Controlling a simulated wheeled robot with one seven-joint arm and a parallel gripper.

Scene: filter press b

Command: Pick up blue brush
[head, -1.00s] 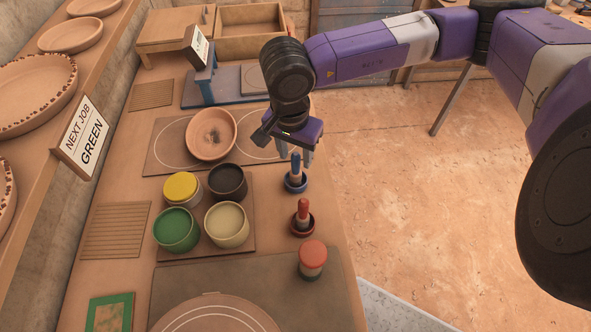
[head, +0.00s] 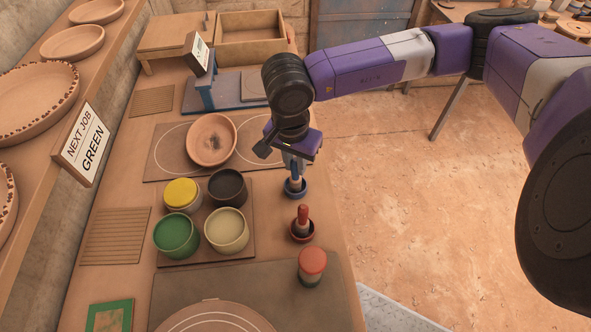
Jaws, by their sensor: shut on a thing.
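The blue brush (head: 295,182) stands upright in a small dark blue holder (head: 296,194) near the right edge of the workbench. My gripper (head: 294,168) points down over it and is shut on the upper part of the brush, the fingers partly hiding its handle. The lower part of the brush still sits inside the holder.
A red brush (head: 303,216) in its red holder (head: 302,235) stands just in front. A jar with a red-orange lid (head: 312,262) is nearer. Yellow (head: 181,192), black (head: 227,184), green (head: 175,235) and cream (head: 226,228) pots stand to the left. A clay bowl (head: 211,139) lies behind them.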

